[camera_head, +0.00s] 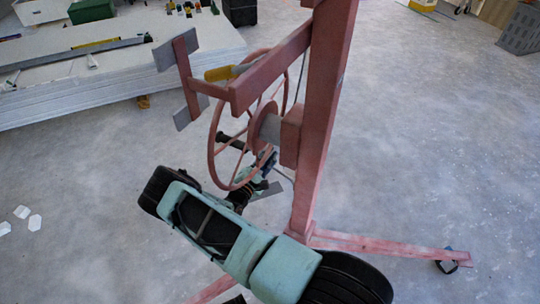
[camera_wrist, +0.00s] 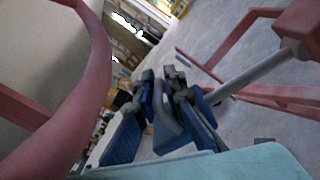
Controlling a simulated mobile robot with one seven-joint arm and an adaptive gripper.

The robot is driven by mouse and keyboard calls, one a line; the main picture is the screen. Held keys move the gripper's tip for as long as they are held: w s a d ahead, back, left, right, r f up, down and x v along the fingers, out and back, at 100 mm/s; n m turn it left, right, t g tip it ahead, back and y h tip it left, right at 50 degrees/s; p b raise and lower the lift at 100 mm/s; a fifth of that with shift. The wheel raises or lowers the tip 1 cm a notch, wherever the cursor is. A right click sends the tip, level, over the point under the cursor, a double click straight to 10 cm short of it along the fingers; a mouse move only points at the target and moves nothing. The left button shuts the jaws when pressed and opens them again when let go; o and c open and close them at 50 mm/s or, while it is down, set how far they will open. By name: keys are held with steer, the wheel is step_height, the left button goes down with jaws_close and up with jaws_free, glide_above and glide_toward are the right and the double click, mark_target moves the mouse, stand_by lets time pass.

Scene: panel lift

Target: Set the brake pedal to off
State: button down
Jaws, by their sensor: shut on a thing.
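The red panel lift (camera_head: 322,110) stands on the floor with its spoked wheel (camera_head: 213,150) on the left of the mast. My gripper (camera_head: 265,162) is low beside the wheel, partly hidden by the wheel rim and my arm. In the wrist view its blue-padded fingers (camera_wrist: 163,100) are closed around a grey bent bar, which looks like the brake pedal (camera_wrist: 168,118). A grey rod (camera_wrist: 255,78) runs from there to a red block on the lift. The pedal's exact angle is hard to tell.
The wheel rim (camera_wrist: 90,95) passes close on the left in the wrist view. A lift leg (camera_head: 390,249) with a caster extends right. A stack of white panels (camera_head: 120,80) lies at the back left. Open concrete floor surrounds the lift.

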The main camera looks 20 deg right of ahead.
steer(key=c, duration=2.2)
jaws_free()
steer(key=shift+w+a+r, duration=0.2)
steer(key=shift+w+a, duration=0.1)
steer(key=shift+a, duration=0.2)
steer(key=shift+o, duration=0.5)
steer(key=shift+d, duration=0.1)
steer(key=shift+s+d+f, duration=0.15)
steer(key=shift+s+d, duration=0.05)
steer(key=v, duration=1.2)
steer(key=shift+a, duration=0.1)
